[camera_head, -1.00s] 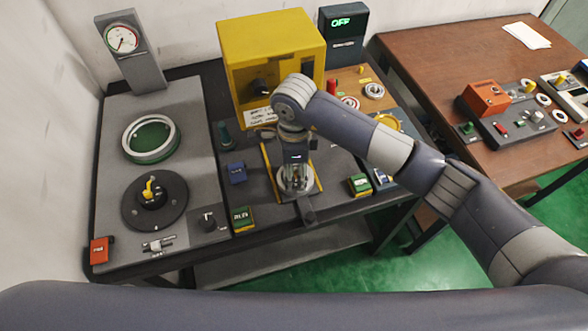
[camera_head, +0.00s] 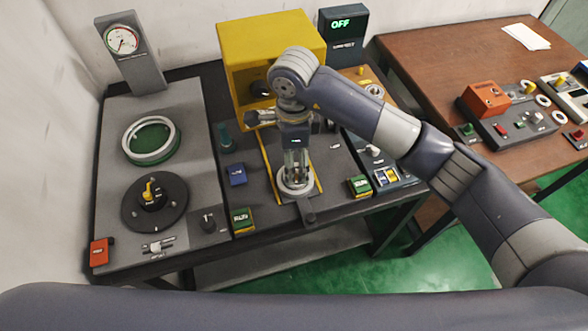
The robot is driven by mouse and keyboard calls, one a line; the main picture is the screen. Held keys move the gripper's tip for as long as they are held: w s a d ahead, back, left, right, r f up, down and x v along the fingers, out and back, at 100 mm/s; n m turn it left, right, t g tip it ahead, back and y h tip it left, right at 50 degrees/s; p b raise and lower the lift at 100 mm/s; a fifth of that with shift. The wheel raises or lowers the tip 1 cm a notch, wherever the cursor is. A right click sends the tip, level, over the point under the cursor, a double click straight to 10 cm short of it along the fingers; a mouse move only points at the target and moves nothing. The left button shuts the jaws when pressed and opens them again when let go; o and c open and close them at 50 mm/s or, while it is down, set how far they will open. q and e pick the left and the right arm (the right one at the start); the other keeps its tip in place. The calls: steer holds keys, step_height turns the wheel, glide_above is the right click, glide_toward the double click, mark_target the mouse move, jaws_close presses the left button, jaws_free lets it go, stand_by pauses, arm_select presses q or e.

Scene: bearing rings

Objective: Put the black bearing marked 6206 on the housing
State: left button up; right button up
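No black bearing with a readable 6206 mark can be made out, and I cannot tell for sure which thing is the housing. My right gripper (camera_head: 296,172) points down over a pale metal ring (camera_head: 296,190) on a dark slide between yellow lines. Its fingertips are at or inside the ring, and whether they touch it is unclear. The finger gap is too small to read. A silver ring with a green centre (camera_head: 151,140) lies on the grey panel at left, and a black disc with a yellow knob (camera_head: 154,202) sits nearer. My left gripper is out of view.
A yellow box machine (camera_head: 270,50) stands behind the gripper, beside a dark display reading OFF (camera_head: 343,30). A gauge on a post (camera_head: 124,42) stands at back left. A brown table (camera_head: 440,60) at right carries switches and rings.

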step_height(320, 180, up, 7)
steer(key=b, duration=0.1)
steer(key=shift+r, duration=0.1)
stand_by(0.5)
